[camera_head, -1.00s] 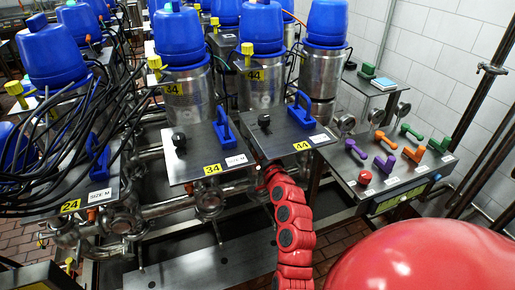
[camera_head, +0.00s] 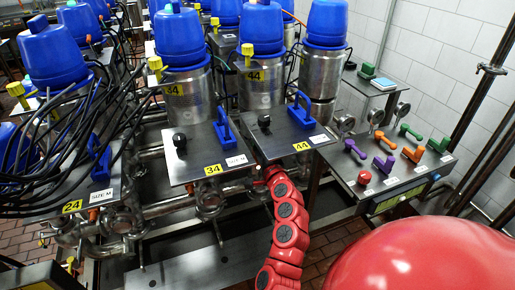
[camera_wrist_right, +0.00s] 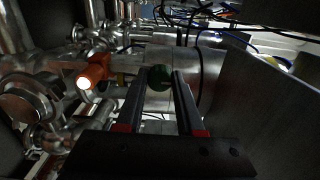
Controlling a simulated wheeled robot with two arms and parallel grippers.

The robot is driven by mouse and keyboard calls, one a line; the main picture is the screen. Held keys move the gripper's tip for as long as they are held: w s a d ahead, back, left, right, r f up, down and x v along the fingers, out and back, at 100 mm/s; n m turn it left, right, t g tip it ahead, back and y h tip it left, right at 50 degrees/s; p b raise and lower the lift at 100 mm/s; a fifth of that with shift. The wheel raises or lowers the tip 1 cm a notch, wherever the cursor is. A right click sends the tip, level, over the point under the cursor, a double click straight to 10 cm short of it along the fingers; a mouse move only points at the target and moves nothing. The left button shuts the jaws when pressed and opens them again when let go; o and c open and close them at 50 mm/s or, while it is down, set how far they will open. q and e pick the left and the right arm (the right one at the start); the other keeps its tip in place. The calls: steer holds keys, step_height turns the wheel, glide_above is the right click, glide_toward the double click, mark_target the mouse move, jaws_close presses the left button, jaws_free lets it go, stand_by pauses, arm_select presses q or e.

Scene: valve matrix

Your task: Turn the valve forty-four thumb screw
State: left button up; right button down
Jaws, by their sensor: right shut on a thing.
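The valve plate labelled 44 (camera_head: 290,133) carries a black knob and a blue handle on top. My red right arm reaches under its front edge, and the plate hides the gripper there in the head view. In the right wrist view, my right gripper (camera_wrist_right: 160,77) is shut on a dark green round knob (camera_wrist_right: 161,79), which looks like the thumb screw. The knob sits between the two black fingers near their tips. Its far side is hidden. My left gripper is in neither current view.
Plate 34 (camera_head: 207,155) is just to the left. In the wrist view, an orange part with a bright tip (camera_wrist_right: 93,73) and steel pipes lie to the left, and a dark panel (camera_wrist_right: 265,105) to the right. A bench with coloured handles (camera_head: 390,165) stands right.

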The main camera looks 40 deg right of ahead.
steer(key=c, duration=0.5)
jaws_free()
steer(key=shift+s, duration=0.1)
steer(key=p+v, duration=0.1)
steer(key=v, duration=1.6)
steer(key=shift+s+d, duration=0.1)
steer(key=shift+s, duration=0.05)
steer(key=shift+f, duration=0.1)
